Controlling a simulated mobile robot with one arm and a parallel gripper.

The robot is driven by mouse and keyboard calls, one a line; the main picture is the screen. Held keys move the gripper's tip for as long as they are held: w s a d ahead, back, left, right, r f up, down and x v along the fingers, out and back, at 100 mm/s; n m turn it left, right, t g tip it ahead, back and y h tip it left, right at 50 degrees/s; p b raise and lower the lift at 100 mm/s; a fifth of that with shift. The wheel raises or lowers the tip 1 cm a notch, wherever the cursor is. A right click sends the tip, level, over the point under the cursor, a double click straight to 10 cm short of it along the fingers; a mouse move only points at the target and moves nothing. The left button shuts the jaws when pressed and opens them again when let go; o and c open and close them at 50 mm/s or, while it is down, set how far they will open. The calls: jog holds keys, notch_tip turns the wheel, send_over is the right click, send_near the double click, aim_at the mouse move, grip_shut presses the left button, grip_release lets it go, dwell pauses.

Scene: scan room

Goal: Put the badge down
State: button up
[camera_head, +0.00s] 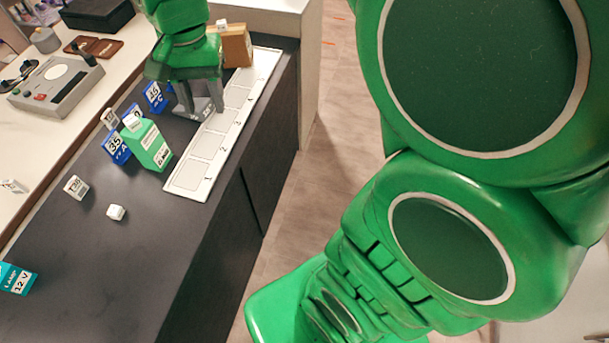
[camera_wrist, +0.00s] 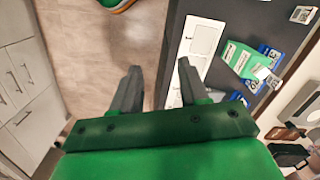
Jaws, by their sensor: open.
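My gripper (camera_head: 202,110) is open, low over the far part of the dark counter, beside the white numbered strip (camera_head: 187,175). In the wrist view my gripper (camera_wrist: 160,82) shows its two fingers apart, with nothing seen between them. Blue number tags, which may be badges, stand left of my gripper: one marked 35 (camera_head: 115,148), one marked 15 (camera_head: 154,96), and one partly hidden between them. They also show as blue shapes (camera_wrist: 270,54) at the right of the wrist view. I cannot tell which thing is the badge.
A green box (camera_head: 147,146) stands by the tags with a small white block on top. A brown box (camera_head: 236,46) stands at the strip's far end. Small white blocks (camera_head: 116,212) and a teal lamp box (camera_head: 17,279) are nearer. The near counter is mostly clear.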

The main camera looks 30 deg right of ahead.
jog(key=s+d+f+n, duration=0.1)
jog(key=s+d, duration=0.2)
jog(key=s, duration=0.3)
jog(key=s+d+f+n, duration=0.2)
jog(key=s+d, duration=0.1)
jog(key=s, duration=0.4)
jog(key=s+d+f+n+g, duration=0.1)
jog(key=s+d+f+n, duration=0.1)
jog(key=s, duration=0.5)
jog(key=shift+d+h, duration=0.3)
jog(key=shift+d, duration=0.15)
